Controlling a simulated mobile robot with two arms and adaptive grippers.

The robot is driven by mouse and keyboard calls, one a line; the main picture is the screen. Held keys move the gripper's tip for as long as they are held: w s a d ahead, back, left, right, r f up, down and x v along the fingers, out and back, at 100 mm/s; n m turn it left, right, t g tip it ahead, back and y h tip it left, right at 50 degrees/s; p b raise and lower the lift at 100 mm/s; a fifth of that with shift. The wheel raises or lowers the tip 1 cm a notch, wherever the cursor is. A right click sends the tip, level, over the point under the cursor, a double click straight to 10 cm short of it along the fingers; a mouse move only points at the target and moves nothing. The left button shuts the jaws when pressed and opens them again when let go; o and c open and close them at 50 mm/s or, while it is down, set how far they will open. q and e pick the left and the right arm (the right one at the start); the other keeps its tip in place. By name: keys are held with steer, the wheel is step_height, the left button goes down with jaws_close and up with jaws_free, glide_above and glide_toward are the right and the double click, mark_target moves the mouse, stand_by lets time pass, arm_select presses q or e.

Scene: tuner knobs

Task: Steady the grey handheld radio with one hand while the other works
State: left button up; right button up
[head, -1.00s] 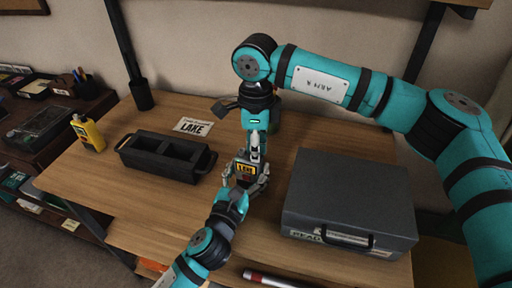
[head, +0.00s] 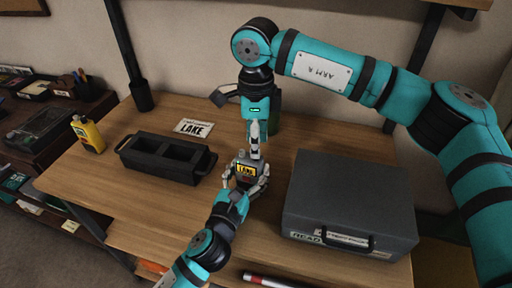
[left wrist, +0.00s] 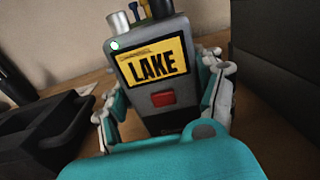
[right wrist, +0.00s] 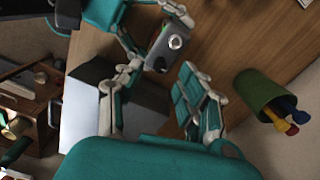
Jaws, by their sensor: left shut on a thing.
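The grey handheld radio (head: 246,170) stands near the middle of the table. Its yellow display reads LAKE in the left wrist view (left wrist: 158,64), with a red button below it. A silver knob and a blue stub show on its top. My left gripper (head: 247,186) is shut around the radio's sides. My right gripper (head: 255,152) points down just above the radio's top. In the right wrist view its fingers (right wrist: 160,85) are spread, with the radio top and a round silver knob (right wrist: 175,42) ahead of them. I see nothing between them.
A card reading LAKE (head: 196,128) lies behind. A black two-compartment tray (head: 152,173) and a yellow device (head: 88,133) are to the left. A large grey case (head: 350,195) is close on the right. A green cup with coloured handles (right wrist: 258,95) stands behind the right gripper.

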step_height(320, 180, up, 9)
steer(key=shift+r, duration=0.15)
stand_by(0.4)
arm_select(q)
steer(key=o, duration=1.5)
steer(key=shift+o, duration=0.2)
